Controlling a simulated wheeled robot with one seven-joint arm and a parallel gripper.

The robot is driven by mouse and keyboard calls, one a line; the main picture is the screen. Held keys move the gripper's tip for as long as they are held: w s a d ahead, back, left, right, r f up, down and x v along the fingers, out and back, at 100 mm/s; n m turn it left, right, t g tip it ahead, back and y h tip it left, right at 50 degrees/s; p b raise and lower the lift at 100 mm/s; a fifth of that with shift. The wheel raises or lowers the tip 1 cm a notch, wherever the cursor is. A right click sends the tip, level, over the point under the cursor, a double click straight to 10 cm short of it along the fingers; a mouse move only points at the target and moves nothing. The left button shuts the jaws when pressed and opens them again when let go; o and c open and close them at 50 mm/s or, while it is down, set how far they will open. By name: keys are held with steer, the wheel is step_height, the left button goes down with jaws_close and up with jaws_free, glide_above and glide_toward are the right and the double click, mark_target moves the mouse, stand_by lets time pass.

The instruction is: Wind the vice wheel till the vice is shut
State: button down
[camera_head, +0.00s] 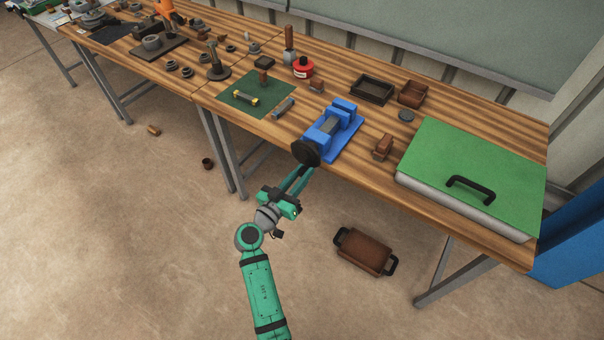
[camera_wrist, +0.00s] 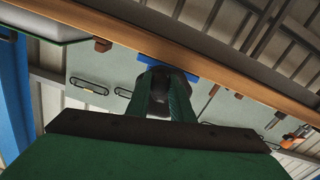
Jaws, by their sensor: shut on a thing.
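The blue vice (camera_head: 333,128) stands at the front edge of the wooden workbench, and its grey middle part shows between the blue blocks. Its dark round wheel (camera_head: 306,152) faces out past the bench's front edge. My green gripper (camera_head: 309,170) reaches up to the wheel from below and is shut on it. In the wrist view my two fingers (camera_wrist: 170,98) close around a dark part of the wheel (camera_wrist: 172,76), with the vice's blue underside (camera_wrist: 190,66) behind. Where the fingertips touch the wheel is partly hidden.
A green-topped case with a black handle (camera_head: 480,170) lies on the bench at right. A small brown block (camera_head: 382,147) sits right of the vice. A green mat (camera_head: 245,98) lies to the left. A brown tray with black handles (camera_head: 365,250) is on the floor below the bench.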

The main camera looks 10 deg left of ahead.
steer(key=c, duration=1.6)
jaws_free()
steer(key=shift+o, duration=0.2)
steer(key=v, duration=1.1)
steer(key=s+d+f+n+g+y, duration=0.2)
steer(key=s+d+f+y, duration=0.15)
steer(key=s+f, duration=0.4)
steer(key=s+d+f+n+g+y, duration=0.1)
steer(key=s+d+f+g+y, duration=0.2)
steer(key=s+f, duration=0.4)
steer(key=s+d+r+m+t, duration=0.1)
steer(key=s+d+r, duration=0.4)
steer(key=s+r, duration=0.2)
steer(key=s+d+r+t, duration=0.2)
steer(key=s+d+r, duration=0.4)
steer(key=s, duration=0.5)
steer(key=shift+r+m, duration=0.4)
steer(key=shift+r, duration=0.6)
